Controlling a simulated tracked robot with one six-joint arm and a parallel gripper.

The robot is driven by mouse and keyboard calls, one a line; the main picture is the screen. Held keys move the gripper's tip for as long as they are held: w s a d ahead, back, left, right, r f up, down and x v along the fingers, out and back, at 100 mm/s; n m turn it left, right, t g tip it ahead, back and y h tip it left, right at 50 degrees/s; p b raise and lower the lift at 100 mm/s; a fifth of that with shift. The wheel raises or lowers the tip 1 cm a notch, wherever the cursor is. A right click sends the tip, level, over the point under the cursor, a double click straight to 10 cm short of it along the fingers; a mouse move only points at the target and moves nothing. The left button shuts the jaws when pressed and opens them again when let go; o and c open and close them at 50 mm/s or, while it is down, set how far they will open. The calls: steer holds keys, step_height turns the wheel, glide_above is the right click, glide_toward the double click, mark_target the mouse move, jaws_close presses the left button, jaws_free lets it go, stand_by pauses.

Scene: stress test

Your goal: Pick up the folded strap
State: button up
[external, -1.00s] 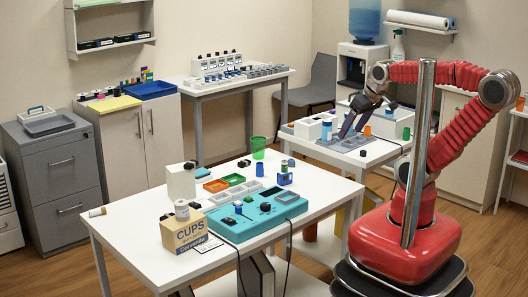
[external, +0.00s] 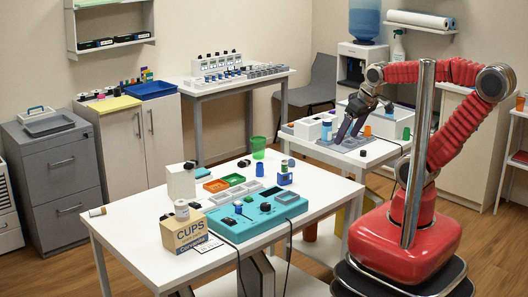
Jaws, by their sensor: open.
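My gripper (external: 348,136) is open over the smaller white table (external: 385,155) at the back right. Its grey fingers point down at a grey tray (external: 352,148) on that table. Whether the fingertips touch the tray, I cannot tell. I cannot make out a folded strap for certain. It may be too small to tell, or hidden by the fingers or the tray. I see nothing clearly held between the fingers.
The front table (external: 160,225) holds a teal case (external: 250,228) and a green cup (external: 258,148).

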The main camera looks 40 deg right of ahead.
steer(key=w+a+f+n+y, duration=0.1)
steer(key=w+a+f, duration=0.4)
steer(key=a, duration=0.5)
steer(key=w+a+f+n+y, duration=0.1)
steer(key=w+a+f, duration=0.4)
steer(key=a, duration=0.5)
steer(key=w+a+f+n+t+y, duration=0.1)
steer(key=w+a+f, duration=0.4)
steer(key=a, duration=0.5)
steer(key=shift+w+f+n+y, duration=0.1)
steer(key=shift+w+n+y, duration=0.4)
steer(key=shift+w+n, duration=0.1)
steer(key=w+a+r+m+t, duration=0.1)
steer(key=w+a+r+t, duration=0.1)
steer(key=w+r+t, duration=0.4)
steer(key=w+r, duration=0.2)
steer(key=w, duration=0.3)
steer(key=shift+t, duration=0.4)
steer(key=shift+w+a+f, duration=0.1)
steer(key=shift+w, duration=0.05)
glide_toward(194, 163)
steer(key=w+f, duration=0.1)
steer(key=w, duration=0.2)
steer(key=shift+w+a+f, duration=0.25)
steer(key=shift+w+a, duration=0.2)
steer(key=shift+w, duration=0.05)
